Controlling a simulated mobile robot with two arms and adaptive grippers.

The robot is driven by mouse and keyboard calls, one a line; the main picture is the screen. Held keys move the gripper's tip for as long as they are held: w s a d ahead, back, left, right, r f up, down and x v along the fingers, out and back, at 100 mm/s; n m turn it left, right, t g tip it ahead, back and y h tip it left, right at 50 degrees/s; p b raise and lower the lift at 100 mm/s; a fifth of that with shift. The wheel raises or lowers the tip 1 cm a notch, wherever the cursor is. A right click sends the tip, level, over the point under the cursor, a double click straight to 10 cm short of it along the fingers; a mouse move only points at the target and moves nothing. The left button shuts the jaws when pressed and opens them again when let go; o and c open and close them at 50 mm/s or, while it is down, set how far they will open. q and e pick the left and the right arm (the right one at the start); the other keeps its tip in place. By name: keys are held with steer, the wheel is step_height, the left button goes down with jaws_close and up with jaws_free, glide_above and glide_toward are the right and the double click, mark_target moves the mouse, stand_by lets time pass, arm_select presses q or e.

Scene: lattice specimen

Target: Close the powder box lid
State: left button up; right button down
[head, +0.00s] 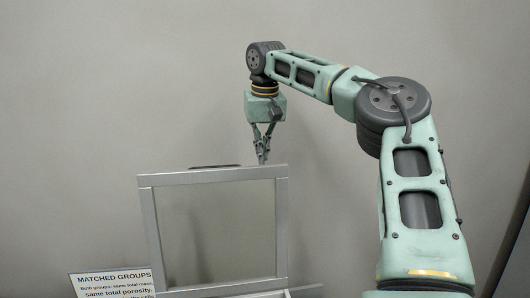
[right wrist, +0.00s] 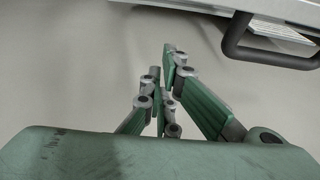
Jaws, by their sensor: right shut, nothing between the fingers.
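The powder box lid (head: 212,178) stands raised in the head view, a grey metal frame around a clear or plain panel. A dark handle (head: 215,166) shows along its top edge; it also shows at the upper right of the right wrist view (right wrist: 232,40). Only a strip of the box (head: 300,290) shows at the bottom of the head view; the rest is out of frame. My right gripper (head: 262,160) is shut and empty, just above the lid's top right corner; its fingers (right wrist: 170,58) appear apart from the handle. My left gripper is out of view.
A white sign (head: 112,282) headed "MATCHED GROUPS" stands at the lower left, beside the lid's lower left corner. A plain grey wall (head: 100,100) fills the background.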

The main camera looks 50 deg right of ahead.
steer(key=s+a, duration=0.1)
steer(key=s+a+r, duration=0.1)
steer(key=s, duration=0.1)
steer(key=shift+a, duration=0.3)
